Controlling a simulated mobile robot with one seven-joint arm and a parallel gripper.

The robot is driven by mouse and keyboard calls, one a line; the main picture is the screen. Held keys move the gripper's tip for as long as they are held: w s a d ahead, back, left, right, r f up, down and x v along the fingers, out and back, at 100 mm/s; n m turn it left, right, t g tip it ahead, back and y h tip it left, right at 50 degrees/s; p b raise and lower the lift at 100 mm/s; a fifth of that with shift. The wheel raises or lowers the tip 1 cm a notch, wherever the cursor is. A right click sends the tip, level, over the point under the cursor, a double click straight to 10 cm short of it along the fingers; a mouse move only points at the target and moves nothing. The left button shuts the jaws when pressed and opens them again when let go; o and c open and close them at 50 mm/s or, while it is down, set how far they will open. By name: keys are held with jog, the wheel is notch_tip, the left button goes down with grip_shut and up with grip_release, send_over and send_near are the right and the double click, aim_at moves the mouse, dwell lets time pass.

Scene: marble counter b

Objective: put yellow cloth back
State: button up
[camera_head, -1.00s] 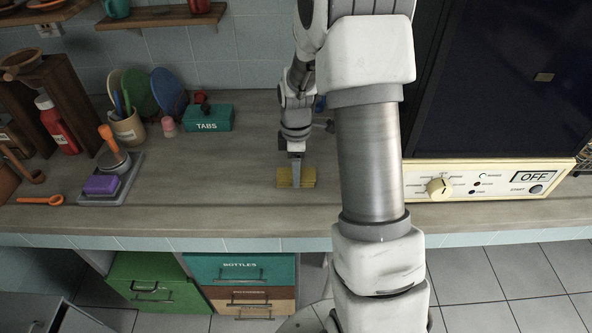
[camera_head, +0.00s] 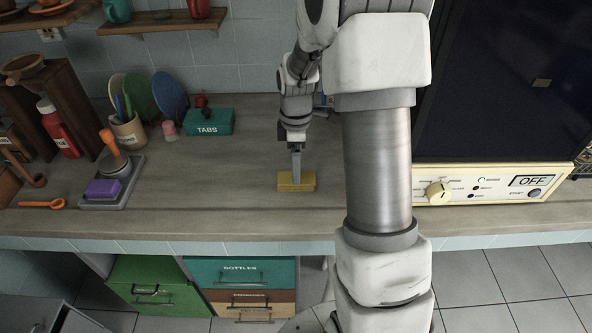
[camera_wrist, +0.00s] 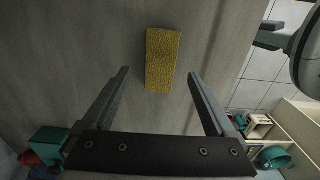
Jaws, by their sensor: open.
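The yellow cloth (camera_head: 297,182) is a small textured yellow block lying on the counter, left of my arm in the head view. It also shows in the wrist view (camera_wrist: 162,60), beyond the fingertips and between their lines. My gripper (camera_head: 297,172) is just behind and above the cloth in the head view. In the wrist view my gripper (camera_wrist: 158,74) has its two fingers spread wide with nothing between them. The cloth appears apart from both fingers.
A grey tray (camera_head: 124,197) with a purple block (camera_head: 103,189) stands to the left, near an orange spoon (camera_head: 42,204). A green TABS box (camera_head: 207,122) and a utensil pot (camera_head: 128,131) stand behind. A cream appliance (camera_head: 490,186) is at right. Counter around the cloth is clear.

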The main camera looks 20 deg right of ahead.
jog(key=s+a+r+m+t, duration=0.1)
jog(key=s+a+r+m, duration=0.15)
jog(key=r, duration=0.35)
jog(key=s+a+r+m+t+p, duration=0.1)
jog(key=s+r, duration=0.2)
jog(key=r, duration=0.3)
jog(key=s+a+r+m+t, duration=0.1)
jog(key=s+a+r+m, duration=0.15)
jog(key=r, duration=0.35)
jog(key=s+a+r+m+t, duration=0.1)
jog(key=s+m, duration=0.2)
jog(key=s, duration=0.3)
jog(key=s+a+r+m+t, duration=0.1)
jog(key=s+a+r+m, duration=0.1)
jog(key=s+m, duration=0.2)
jog(key=s, duration=0.3)
jog(key=shift+s+a+r+t, duration=0.2)
jog(key=shift+a+r+t, duration=0.05)
jog(key=shift+t, duration=0.05)
notch_tip(320, 180, up, 6)
jog(key=p, duration=0.5)
jog(key=shift+f+p, duration=0.2)
jog(key=shift+p, duration=0.1)
